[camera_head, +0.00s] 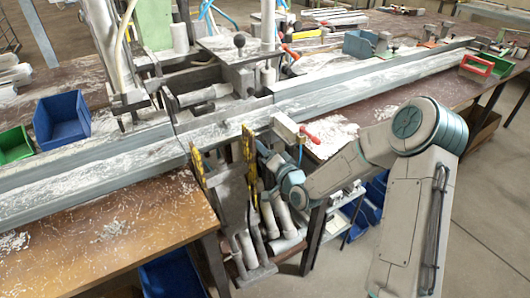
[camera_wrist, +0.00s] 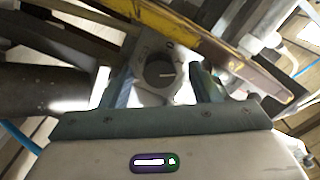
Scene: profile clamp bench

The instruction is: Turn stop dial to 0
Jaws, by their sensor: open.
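My gripper (camera_head: 266,166) is at the front of the bench, close beside the yellow upright bars. In the wrist view its two fingers stand apart, one on each side of a dark round knob (camera_wrist: 160,72). The knob has a short pale line on it and sits on a light plate with small marks; it looks like the stop dial. I cannot read the marks or tell which value the line points to. I cannot tell whether the fingers touch the knob. In the head view I cannot make out the dial near my gripper.
A yellow bar (camera_wrist: 190,35) crosses just beyond the knob in the wrist view. Yellow upright bars (camera_head: 197,165) and a red-handled clamp (camera_head: 296,130) flank my gripper. A long metal rail (camera_head: 330,100) runs along the bench. A blue bin (camera_head: 62,120) stands at left.

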